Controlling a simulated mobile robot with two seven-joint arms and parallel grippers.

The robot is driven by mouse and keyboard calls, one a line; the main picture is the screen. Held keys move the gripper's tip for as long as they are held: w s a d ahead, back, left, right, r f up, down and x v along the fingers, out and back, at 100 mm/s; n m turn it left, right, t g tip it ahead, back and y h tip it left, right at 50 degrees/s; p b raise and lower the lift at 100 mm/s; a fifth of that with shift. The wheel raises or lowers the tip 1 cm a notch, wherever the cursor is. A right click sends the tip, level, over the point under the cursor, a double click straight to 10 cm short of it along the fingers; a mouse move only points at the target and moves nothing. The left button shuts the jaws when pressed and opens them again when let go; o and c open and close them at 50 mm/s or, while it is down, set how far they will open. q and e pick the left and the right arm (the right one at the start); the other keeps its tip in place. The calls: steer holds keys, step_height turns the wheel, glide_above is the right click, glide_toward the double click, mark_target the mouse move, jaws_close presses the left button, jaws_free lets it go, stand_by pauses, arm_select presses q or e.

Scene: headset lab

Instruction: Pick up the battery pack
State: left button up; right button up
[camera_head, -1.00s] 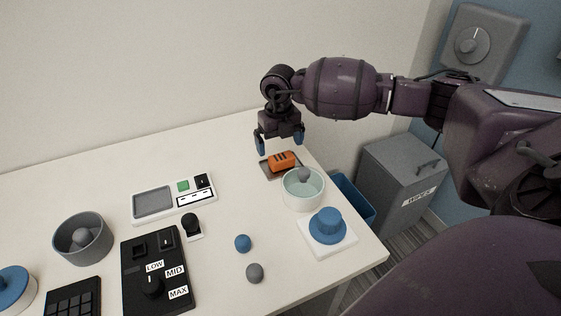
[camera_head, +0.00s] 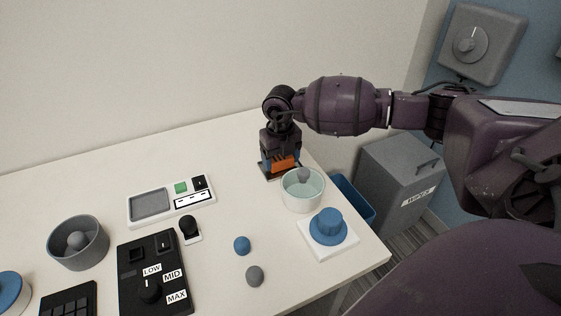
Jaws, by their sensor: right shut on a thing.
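The battery pack (camera_head: 284,165) is an orange block with dark stripes. It is at the table's back right, over a dark flat tray (camera_head: 268,175). My right gripper (camera_head: 282,162) has come down from above and is shut on the battery pack, with its blue fingertips at the pack's sides. The gripper hides the pack's upper part. I cannot tell whether the pack still touches the tray. My left gripper is not in view.
A pale bowl (camera_head: 291,201) with a grey ball stands just in front of the pack. A blue knob on a white base (camera_head: 345,246) is nearer the table's right edge. A control panel (camera_head: 134,290) and a grey bowl (camera_head: 57,249) are at left. The table's back left is clear.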

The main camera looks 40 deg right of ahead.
mark_target(281, 157)
steer(key=shift+c, duration=0.8)
steer(key=shift+r, duration=0.15)
step_height(281, 157, up, 20)
steer(key=p, duration=0.3)
stand_by(0.5)
